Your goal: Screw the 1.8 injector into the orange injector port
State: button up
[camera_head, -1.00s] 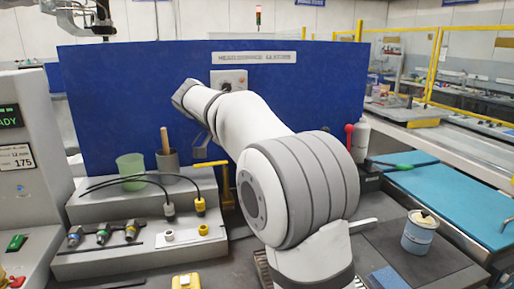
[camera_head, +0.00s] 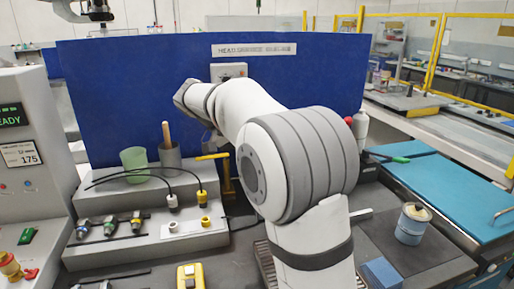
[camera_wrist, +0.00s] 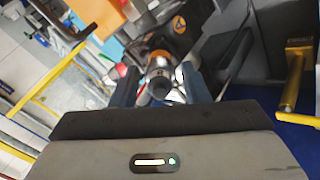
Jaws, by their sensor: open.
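My gripper (camera_wrist: 160,90) shows in the wrist view with its two blue-grey fingers apart. Between and beyond them is a grey cylindrical part (camera_wrist: 160,82) with a dark round end. An orange ring (camera_wrist: 160,55) sits just behind it; I cannot tell whether this is the orange injector port or whether the grey part is an injector. In the head view my arm hides the gripper. Three small injector-like parts lie on the grey stepped stand at the left: one with blue (camera_head: 82,229), one with green (camera_head: 110,225), one with yellow-orange (camera_head: 136,222). Their labels are unreadable.
The grey stand (camera_head: 100,255) also bears a green cup (camera_head: 134,162), a brown-handled tool in a grey cup (camera_head: 168,155) and black cables. A blue panel (camera_head: 110,100) stands behind. A yellow device (camera_head: 190,276) lies in front. A can (camera_head: 412,225) stands at right.

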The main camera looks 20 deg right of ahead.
jog(key=shift+r+n+p, duration=0.15)
jog(key=shift+n+p, duration=0.55)
jog(key=shift+p, duration=0.2)
jog(key=n+p, duration=0.5)
jog(key=shift+p, duration=0.3)
jog(key=n+p, duration=0.5)
jog(key=shift+n+p, duration=0.3)
jog(key=shift+p, duration=0.2)
jog(key=shift+n+p, duration=0.3)
jog(key=shift+p, duration=0.15)
jog(key=shift+p, duration=0.3)
jog(key=n+p, duration=0.7)
jog(key=p, duration=0.1)
